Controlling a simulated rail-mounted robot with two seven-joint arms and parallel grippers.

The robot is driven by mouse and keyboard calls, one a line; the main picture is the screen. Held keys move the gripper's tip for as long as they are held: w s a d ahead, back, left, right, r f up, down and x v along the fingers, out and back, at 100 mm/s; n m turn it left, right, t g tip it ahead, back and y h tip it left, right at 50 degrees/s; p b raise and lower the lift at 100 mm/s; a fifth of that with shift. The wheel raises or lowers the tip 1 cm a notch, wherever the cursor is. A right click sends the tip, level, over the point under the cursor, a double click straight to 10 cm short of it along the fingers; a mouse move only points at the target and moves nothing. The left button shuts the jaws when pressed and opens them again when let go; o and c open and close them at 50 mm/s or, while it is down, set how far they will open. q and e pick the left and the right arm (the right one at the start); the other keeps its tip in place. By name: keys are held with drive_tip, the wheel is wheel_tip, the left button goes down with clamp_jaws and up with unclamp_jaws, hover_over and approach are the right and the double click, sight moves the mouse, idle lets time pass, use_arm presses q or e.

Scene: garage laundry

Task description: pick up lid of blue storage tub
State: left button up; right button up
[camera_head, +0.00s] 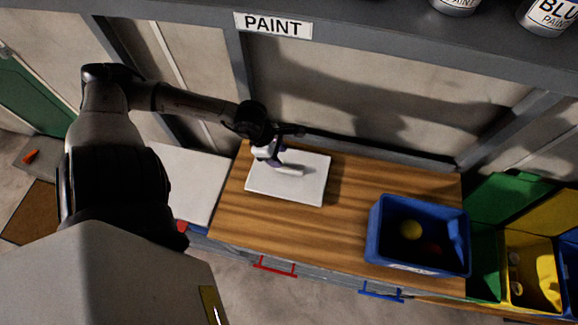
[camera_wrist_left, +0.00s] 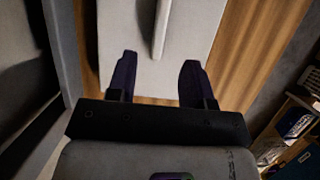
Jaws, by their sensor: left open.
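A white rectangular lid (camera_head: 312,186) lies flat on the wooden counter, left of the blue storage tub (camera_head: 378,238). A raised white handle bar (camera_head: 290,171) runs across its top. My left gripper (camera_head: 272,157) is over the lid's left part, close to the handle's end. In the left wrist view my open gripper (camera_wrist_left: 158,72) has dark fingers spread over the lid (camera_wrist_left: 198,32). The handle (camera_wrist_left: 161,28) lies ahead, in line with the gap between them, apparently not gripped.
The wooden counter (camera_head: 345,208) is clear between lid and tub. A white surface (camera_head: 188,180) lies left of the counter. Green and yellow bins (camera_head: 527,265) stand right. A shelf with a PAINT label (camera_head: 273,25) and cans (camera_head: 550,15) is at the top of the view.

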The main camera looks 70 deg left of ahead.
sight(288, 169)
use_arm(q)
drive_tip(key=shift+b+x, duration=0.5)
drive_tip(key=shift+x, duration=3.05)
drive_tip(key=shift+f, duration=0.25)
drive_tip(key=shift+c, duration=0.2)
clamp_jaws()
